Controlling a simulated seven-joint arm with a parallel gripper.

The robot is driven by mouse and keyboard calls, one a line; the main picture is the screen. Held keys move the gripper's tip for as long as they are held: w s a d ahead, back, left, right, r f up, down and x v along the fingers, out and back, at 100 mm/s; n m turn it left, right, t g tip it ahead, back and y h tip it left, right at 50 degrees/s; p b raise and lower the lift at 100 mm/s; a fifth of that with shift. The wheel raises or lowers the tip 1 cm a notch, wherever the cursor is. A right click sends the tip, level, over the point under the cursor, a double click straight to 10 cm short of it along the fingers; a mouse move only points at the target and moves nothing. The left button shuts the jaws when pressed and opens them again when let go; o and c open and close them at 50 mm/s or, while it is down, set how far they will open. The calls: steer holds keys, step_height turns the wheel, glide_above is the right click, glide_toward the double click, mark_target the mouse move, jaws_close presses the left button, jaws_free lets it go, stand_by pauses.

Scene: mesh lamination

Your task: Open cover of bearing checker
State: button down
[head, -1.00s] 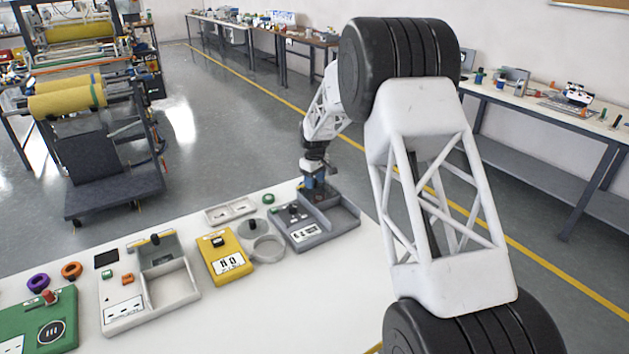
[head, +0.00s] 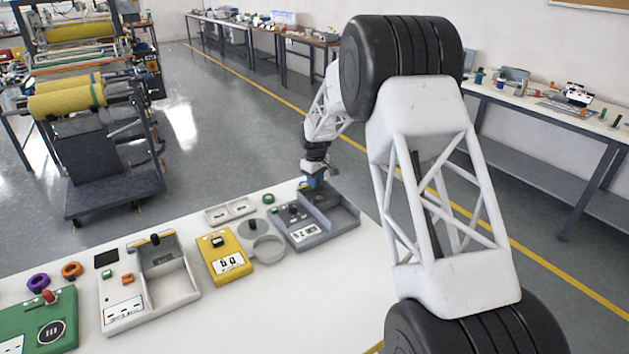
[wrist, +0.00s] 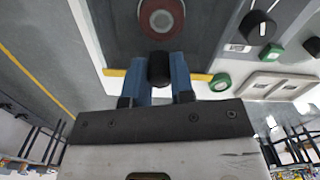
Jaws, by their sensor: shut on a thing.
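The grey box-shaped device (head: 345,222), apparently the bearing checker, stands at the right end of the white table, with knobs and a display on its left part and an open-topped tray on its right. In the wrist view its grey surface (wrist: 207,30) fills the upper middle, with a round red-and-white part (wrist: 162,17) at the top. My gripper (wrist: 160,62) has its two blue fingers shut on a black knob (wrist: 159,70). In the head view my gripper (head: 315,183) is at the device's far edge.
A yellow device (head: 225,262) with a grey ring (head: 268,250) stands left of it. A white tray device (head: 185,296) and a green device (head: 62,318) stand farther left. A small white double tray (head: 228,211) and green ring (head: 268,198) lie nearby. The table front is clear.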

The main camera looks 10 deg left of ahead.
steer(key=shift+s+d, duration=3.35)
steer(key=c, duration=1)
jaws_free()
steer(key=shift+r, duration=0.1)
step_height(320, 180, up, 8)
steer(key=shift+f, duration=0.15)
